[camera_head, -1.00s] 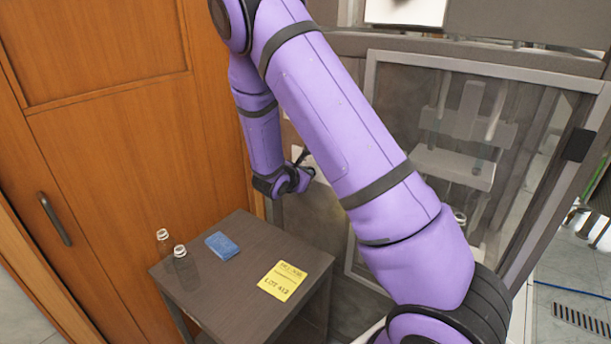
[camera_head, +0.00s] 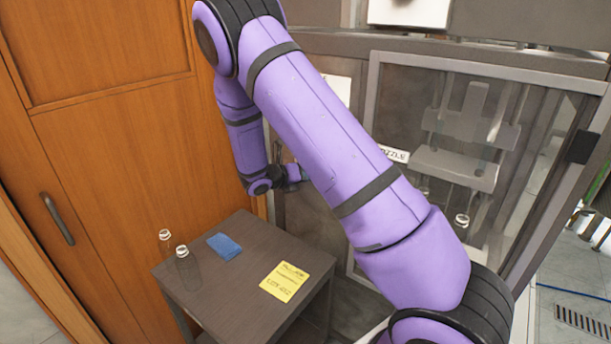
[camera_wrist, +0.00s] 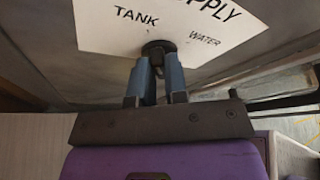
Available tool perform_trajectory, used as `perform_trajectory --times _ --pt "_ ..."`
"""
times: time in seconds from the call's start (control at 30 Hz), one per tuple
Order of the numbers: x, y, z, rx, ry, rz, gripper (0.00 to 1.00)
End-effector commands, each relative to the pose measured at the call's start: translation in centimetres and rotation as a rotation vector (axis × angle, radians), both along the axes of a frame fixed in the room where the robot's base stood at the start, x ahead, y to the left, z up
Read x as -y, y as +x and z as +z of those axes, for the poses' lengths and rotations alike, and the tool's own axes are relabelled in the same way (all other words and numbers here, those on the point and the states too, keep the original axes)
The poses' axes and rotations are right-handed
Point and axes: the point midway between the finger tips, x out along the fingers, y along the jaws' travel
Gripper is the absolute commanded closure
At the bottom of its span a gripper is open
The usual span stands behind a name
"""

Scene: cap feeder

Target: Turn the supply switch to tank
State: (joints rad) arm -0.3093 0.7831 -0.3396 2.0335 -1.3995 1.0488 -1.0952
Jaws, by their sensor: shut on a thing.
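The supply switch is a dark round knob (camera_wrist: 158,47) on a white plate (camera_wrist: 235,38) marked SUPPLY, with TANK at left and WATER at right, in the wrist view. My gripper (camera_wrist: 160,65) has its two blue-grey fingers closed around the knob, one on each side. The fingers hide much of the knob, and I cannot tell which label it points to. In the head view my gripper (camera_head: 293,176) is at the left part of the grey machine front; the knob itself does not show there.
A wooden cabinet (camera_head: 120,150) is close at left. The machine's framed window (camera_head: 470,150) is at right, partly behind my arm.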

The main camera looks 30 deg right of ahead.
Motion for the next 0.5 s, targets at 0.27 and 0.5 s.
perform_trajectory --times 0.27,0.5 --pt "-0.09 0.12 -0.11 -0.105 -0.038 0.001 1.00" --pt "-0.10 0.13 -0.15 -0.136 -0.048 0.002 1.00"
